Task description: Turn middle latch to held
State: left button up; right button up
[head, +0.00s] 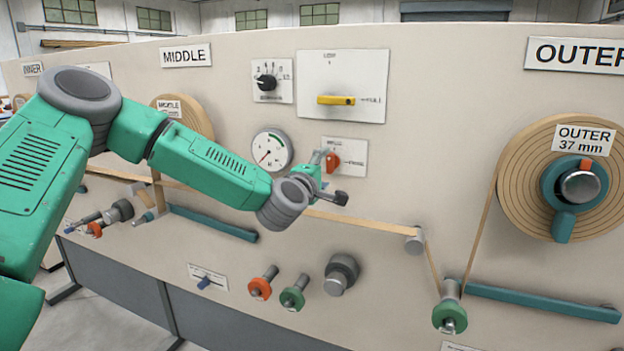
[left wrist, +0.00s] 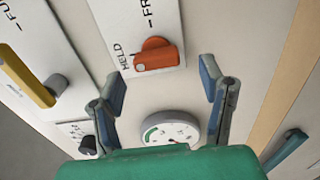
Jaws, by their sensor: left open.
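The middle latch is an orange-red knob (head: 333,162) on a small white plate right of the middle gauge. In the left wrist view the knob (left wrist: 157,56) sits by the printed words HELD and FR..., the second cut off by the frame. Its bar lies nearest HELD, but I cannot tell its exact setting. My left gripper (head: 335,178) is in front of the latch plate. In the left wrist view my left gripper (left wrist: 163,84) is open and empty, its two fingers apart, with the knob beyond and between the tips, not visibly touched. My right gripper is out of view.
A gauge (head: 271,150) is left of the latch, and a yellow lever (head: 336,100) on a white plate is above. A tan strip (head: 365,222) runs right to a grey roller (head: 413,240). Rollers and knobs protrude below. The outer spool (head: 520,195) is at right.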

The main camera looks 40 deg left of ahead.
pick_arm(q)
jog(key=a+v, duration=0.1)
jog(key=v, duration=0.7)
jog(key=shift+f, duration=0.15)
jog(key=shift+s+d, duration=0.1)
